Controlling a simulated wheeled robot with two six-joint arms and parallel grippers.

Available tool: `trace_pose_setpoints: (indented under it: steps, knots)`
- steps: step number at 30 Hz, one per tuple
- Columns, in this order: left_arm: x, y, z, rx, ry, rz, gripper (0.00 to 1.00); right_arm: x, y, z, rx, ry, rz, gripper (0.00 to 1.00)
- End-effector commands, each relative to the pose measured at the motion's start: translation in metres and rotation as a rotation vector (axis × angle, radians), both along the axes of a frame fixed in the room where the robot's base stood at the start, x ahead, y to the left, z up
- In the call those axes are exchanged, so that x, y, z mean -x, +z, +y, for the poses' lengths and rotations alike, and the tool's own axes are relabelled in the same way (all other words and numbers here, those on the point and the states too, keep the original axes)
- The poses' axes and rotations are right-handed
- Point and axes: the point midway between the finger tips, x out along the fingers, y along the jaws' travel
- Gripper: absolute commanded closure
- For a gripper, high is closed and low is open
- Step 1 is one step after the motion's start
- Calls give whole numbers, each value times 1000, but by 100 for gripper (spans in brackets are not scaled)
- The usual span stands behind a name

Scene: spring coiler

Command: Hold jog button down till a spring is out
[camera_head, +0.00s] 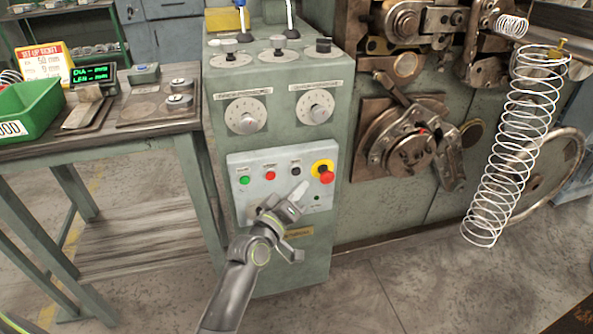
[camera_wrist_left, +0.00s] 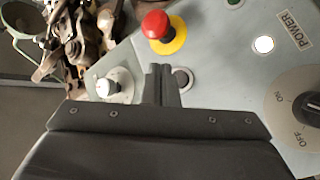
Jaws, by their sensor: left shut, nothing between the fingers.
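The control panel (camera_head: 240,205) carries a green button, a red button, a dark button (camera_head: 295,171) and a red emergency stop (camera_head: 326,177) on yellow. My left gripper (camera_head: 299,189) is shut and empty, its tips in front of the panel just below the dark button. In the left wrist view the closed fingers (camera_wrist_left: 158,80) point at the panel, with a dark, metal-ringed button (camera_wrist_left: 183,79) right beside them. I cannot tell whether they touch it. A long white wire spring (camera_head: 517,130) hangs slanting at the right of the coiler. My right gripper is out of view.
Dials (camera_head: 247,115) sit above the panel. A bench (camera_head: 130,130) with a green bin (camera_head: 28,105) stands left. A handwheel (camera_head: 560,180) is behind the spring.

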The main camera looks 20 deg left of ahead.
Motion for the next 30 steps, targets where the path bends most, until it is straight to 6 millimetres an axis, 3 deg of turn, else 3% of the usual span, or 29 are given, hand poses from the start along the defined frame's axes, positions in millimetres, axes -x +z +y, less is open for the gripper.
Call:
trace_pose_setpoints:
  steps: [9,30]
  knots:
    - [-18,0,12,1,0,0,100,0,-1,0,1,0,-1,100]
    - [-18,0,12,1,1,1,100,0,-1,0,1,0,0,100]
